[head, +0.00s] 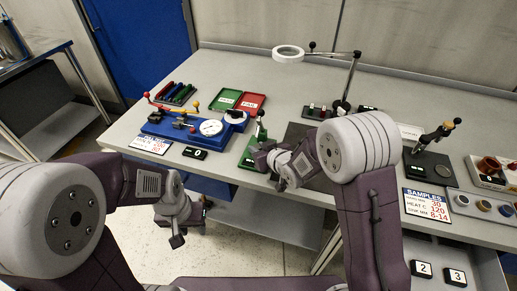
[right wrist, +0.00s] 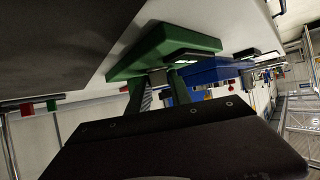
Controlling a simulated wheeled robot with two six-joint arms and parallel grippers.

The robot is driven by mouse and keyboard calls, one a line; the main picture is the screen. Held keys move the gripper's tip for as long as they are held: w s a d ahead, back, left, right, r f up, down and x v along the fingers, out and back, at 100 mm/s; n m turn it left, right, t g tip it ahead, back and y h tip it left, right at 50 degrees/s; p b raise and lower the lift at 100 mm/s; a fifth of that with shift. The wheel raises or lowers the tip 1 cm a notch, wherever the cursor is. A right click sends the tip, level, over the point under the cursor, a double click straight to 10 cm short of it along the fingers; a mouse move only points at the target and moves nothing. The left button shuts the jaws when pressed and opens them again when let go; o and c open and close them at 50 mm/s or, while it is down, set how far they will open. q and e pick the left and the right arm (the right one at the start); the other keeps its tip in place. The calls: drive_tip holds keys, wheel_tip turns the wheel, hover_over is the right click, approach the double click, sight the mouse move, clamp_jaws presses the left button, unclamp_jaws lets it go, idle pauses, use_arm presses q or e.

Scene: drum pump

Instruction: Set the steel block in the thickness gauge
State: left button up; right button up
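A blue gauge stand with a round white dial (head: 210,127) sits on the table at left of centre; I take it for the thickness gauge. A green base (head: 249,150) with an upright black-knobbed lever stands to its right. My right gripper (head: 262,158) is at this green base. In the right wrist view its two fingers (right wrist: 158,92) stand apart near the green base (right wrist: 165,50). A small grey piece (right wrist: 157,78), possibly the steel block, shows between them; whether they grip it is unclear. My left gripper (head: 177,238) hangs low before the table's front edge, its opening unclear.
Green (head: 225,99) and red (head: 251,102) trays and a rack of coloured bars (head: 176,94) lie behind the blue stand. A ring lamp (head: 288,54) on a post stands at the back. A dark lever device (head: 430,155) and sample cups (head: 484,206) are at right.

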drive_tip(key=shift+o, duration=1.2)
drive_tip(key=shift+s+d+r, duration=0.1)
drive_tip(key=shift+s, duration=0.1)
drive_tip(key=shift+w+r, duration=0.1)
drive_tip(key=shift+r+p, duration=0.5)
drive_tip(key=shift+p, duration=0.15)
drive_tip(key=v, duration=0.8)
drive_tip(key=shift+d+f, duration=0.1)
drive_tip(key=shift+b+v, duration=0.65)
drive_tip(key=shift+v, duration=0.6)
drive_tip(key=shift+s+d, duration=0.2)
drive_tip(key=shift+s, duration=0.45)
